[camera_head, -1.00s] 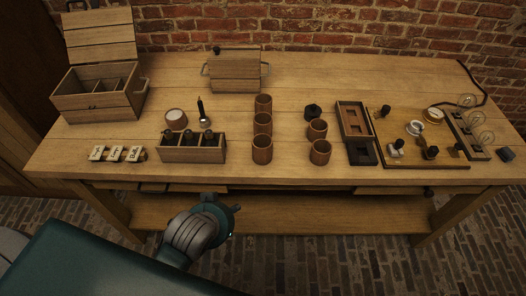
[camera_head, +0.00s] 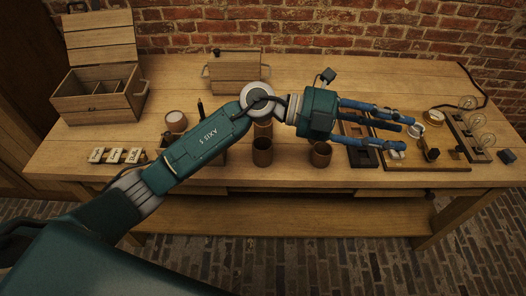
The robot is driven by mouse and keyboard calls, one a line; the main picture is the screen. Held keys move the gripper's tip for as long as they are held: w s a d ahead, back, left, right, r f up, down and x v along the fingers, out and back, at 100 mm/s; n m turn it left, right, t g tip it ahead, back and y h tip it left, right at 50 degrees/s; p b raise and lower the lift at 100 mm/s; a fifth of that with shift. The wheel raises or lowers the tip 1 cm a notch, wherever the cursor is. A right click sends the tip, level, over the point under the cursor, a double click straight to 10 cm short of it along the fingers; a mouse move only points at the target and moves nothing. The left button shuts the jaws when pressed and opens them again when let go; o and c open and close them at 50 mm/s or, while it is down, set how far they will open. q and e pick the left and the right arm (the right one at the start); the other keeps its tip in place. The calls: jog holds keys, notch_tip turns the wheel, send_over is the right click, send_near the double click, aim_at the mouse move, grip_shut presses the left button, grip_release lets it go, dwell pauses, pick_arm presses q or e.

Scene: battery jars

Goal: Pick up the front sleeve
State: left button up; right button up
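The sleeves look like brown open-topped cylinders standing upright on the table. The front one of the left column (camera_head: 262,154) stands in view below my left arm. The ones behind it are largely hidden by the arm. The front one of the right column (camera_head: 320,156) stands just below the hand of my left gripper; the one behind it is hidden. My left gripper (camera_head: 405,132) has its blue fingers spread, pointing right over the dark tray and board, with nothing seen between them. It is past the sleeves, to their right. My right gripper is not in view.
A dark wooden tray (camera_head: 362,158) and a board (camera_head: 448,163) with small parts lie under and right of the fingers. Lamp bulbs (camera_head: 482,137) stand at right. An open wooden box (camera_head: 97,102) and labelled blocks (camera_head: 115,156) are at left. The table's front edge is clear.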

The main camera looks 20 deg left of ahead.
pick_arm(q)
jog(key=w+a+f+m+g+y, duration=0.1)
jog(key=a+f+m+y, duration=0.1)
jog(key=a+f+y, duration=0.3)
jog(key=n+y, duration=0.4)
jog(key=y, duration=0.8)
send_near(252, 143)
jog(key=f, duration=0.1)
jog(key=f+p, duration=0.1)
jog(key=f, duration=0.1)
jog(key=shift+w+g, duration=0.4)
notch_tip(252, 143, down, 6)
jog(key=shift+s+a+r+p, duration=0.1)
jog(key=shift+r+p, duration=0.05)
jog(key=shift+p, duration=1.05)
grip_shut()
